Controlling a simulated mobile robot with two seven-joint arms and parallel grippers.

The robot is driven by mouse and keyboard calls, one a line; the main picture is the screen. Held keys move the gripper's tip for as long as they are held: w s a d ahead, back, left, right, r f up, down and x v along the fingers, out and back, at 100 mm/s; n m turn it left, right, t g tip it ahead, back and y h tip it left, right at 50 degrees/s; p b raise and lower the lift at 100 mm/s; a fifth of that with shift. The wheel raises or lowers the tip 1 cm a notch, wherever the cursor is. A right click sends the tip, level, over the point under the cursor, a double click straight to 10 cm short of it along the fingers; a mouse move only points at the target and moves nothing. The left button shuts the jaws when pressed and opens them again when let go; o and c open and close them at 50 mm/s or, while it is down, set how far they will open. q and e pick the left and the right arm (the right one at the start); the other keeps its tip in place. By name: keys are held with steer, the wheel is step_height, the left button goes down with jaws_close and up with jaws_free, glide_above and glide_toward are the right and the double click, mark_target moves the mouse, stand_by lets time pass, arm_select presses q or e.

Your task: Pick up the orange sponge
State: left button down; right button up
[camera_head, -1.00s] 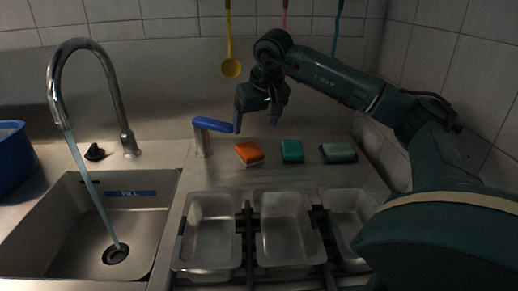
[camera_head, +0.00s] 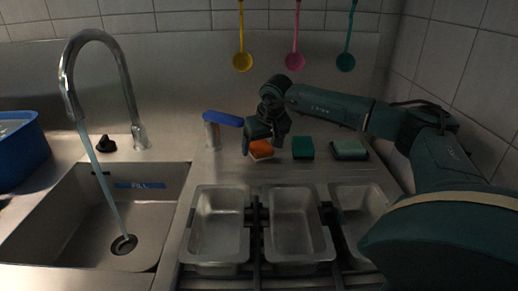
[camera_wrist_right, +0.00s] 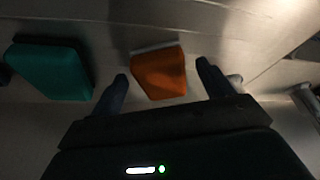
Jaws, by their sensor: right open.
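The orange sponge (camera_head: 262,149) lies on the steel counter behind the metal trays. It has a pale layer along one side. In the right wrist view the sponge (camera_wrist_right: 159,74) shows between my two open fingers, with a gap on each side. My right gripper (camera_head: 262,150) is low over the sponge in the head view, and its body hides the sponge's upper part. In the right wrist view my right gripper (camera_wrist_right: 163,80) is open and empty. My left gripper is not in view.
A teal sponge (camera_head: 303,148) and a pale green sponge (camera_head: 349,150) lie to the right. Three metal trays (camera_head: 249,222) sit in front. A tap runs into the sink (camera_head: 60,222) at left.

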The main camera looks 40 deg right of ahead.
steer(key=shift+w+f, duration=0.15)
steer(key=shift+f, duration=0.3)
steer(key=c, duration=1.1)
steer(key=shift+r, duration=0.1)
steer(key=shift+r, duration=0.5)
step_height(320, 180, up, 2)
steer(key=shift+r, duration=0.2)
steer(key=w+a, duration=0.1)
steer(key=a, duration=0.4)
steer(key=w+a, duration=0.2)
steer(key=a, duration=0.4)
steer(key=w+a+b, duration=0.1)
steer(key=a, duration=0.5)
steer(key=shift+w+a, duration=0.15)
steer(key=shift+w, duration=0.2)
